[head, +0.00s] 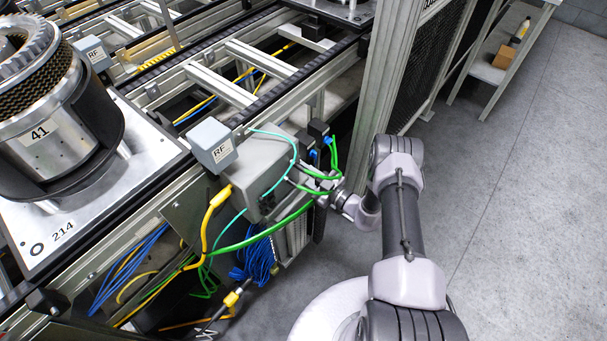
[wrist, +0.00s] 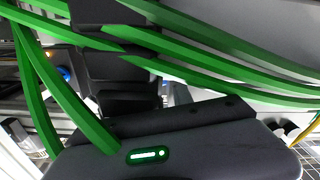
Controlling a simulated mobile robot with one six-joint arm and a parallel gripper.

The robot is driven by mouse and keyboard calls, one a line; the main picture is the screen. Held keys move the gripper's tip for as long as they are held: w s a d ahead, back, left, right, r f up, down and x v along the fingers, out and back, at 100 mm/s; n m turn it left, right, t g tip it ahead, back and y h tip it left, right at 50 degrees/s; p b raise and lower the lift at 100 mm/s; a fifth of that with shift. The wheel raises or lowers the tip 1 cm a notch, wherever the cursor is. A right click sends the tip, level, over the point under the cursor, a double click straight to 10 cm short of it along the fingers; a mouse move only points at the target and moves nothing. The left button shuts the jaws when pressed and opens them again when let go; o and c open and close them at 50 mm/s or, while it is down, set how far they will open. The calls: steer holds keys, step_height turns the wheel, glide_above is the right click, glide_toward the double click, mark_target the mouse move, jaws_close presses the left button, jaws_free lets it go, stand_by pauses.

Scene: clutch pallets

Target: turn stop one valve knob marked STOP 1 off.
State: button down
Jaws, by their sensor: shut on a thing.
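My gripper (head: 322,194) reaches in from the right to the side of the grey box (head: 262,168) on the conveyor frame in the head view. In the wrist view my gripper (wrist: 120,75) is dark, with a green-lit light on its body. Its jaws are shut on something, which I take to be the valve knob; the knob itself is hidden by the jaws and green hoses. No STOP 1 marking can be read. Blue fittings (head: 328,140) show on small black blocks above the gripper, and a blue spot (wrist: 65,75) shows in the wrist view.
Green hoses (head: 245,240) loop around my gripper and cross the wrist view. A yellow cable (head: 215,205) and a blue cable coil (head: 258,260) hang below. A pallet (head: 150,160) stands left. A mesh guard (head: 433,70) stands behind; the floor on the right is clear.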

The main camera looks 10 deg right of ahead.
steer(key=shift+n+b, duration=2)
steer(key=shift+n, duration=5.5)
steer(key=c, duration=1.1)
jaws_free()
steer(key=shift+s, duration=0.1)
